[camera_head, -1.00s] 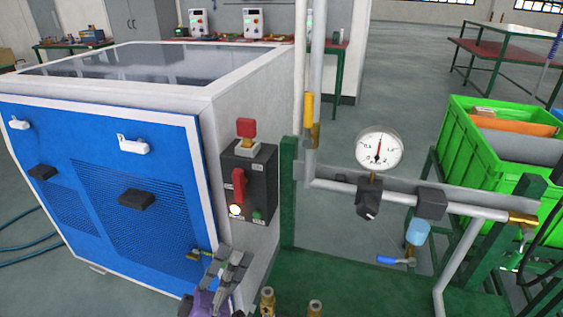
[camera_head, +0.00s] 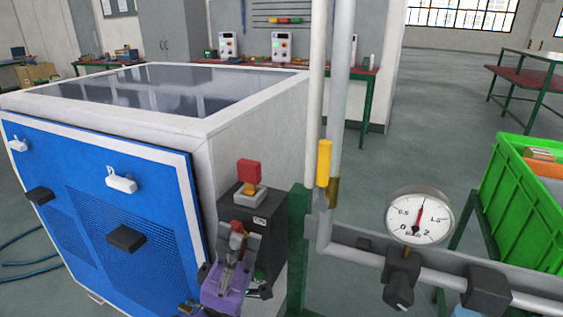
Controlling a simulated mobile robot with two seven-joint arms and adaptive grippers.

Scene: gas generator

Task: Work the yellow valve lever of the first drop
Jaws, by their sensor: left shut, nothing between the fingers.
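The yellow valve lever (camera_head: 324,163) stands upright along the vertical grey pipe (camera_head: 340,110), above a brass fitting (camera_head: 333,192). My left gripper (camera_head: 237,243), with a purple body, is in front of the dark control box (camera_head: 262,222), to the left of and lower than the lever. Its fingers point up and are shut with nothing held. They cover most of the red handle on the box; only its red top (camera_head: 237,227) shows. I cannot tell whether the fingers touch it. My right gripper is out of view.
The blue-fronted machine (camera_head: 110,210) fills the left. A round gauge (camera_head: 418,215) and a black knob (camera_head: 399,290) sit on the lower pipe at right. A green crate (camera_head: 525,205) stands at far right. Space before the yellow lever looks clear.

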